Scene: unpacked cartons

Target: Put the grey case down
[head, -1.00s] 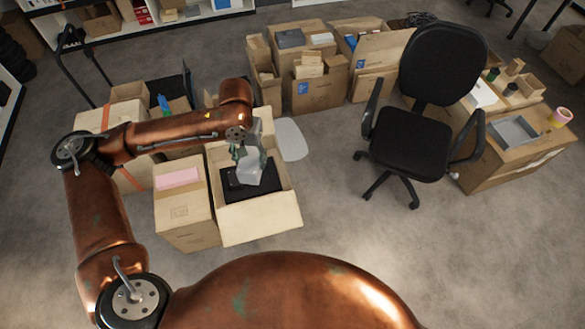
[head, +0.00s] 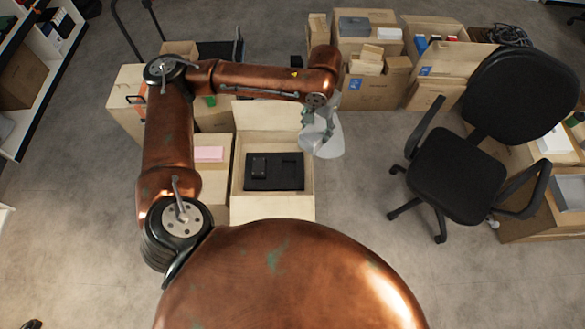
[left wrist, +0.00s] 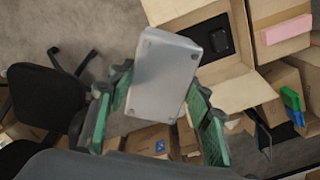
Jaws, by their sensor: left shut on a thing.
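The grey case (left wrist: 165,75) is a flat, rounded box with small dots near its corners. My left gripper (left wrist: 157,84) is shut on it, with green fingers on both sides. In the head view the gripper (head: 310,118) holds the case (head: 321,138) to the right of the open carton (head: 304,190), over the floor. A pale patch lies on the floor there, mostly hidden behind the case. I cannot tell the gap between case and floor. My right gripper is not in view.
A black item (head: 273,171) lies inside the open carton. A carton with a pink item (head: 209,154) stands to its left. Filled cartons (head: 376,92) stand behind. A black office chair (head: 455,180) stands to the right, with bare floor (head: 365,190) between.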

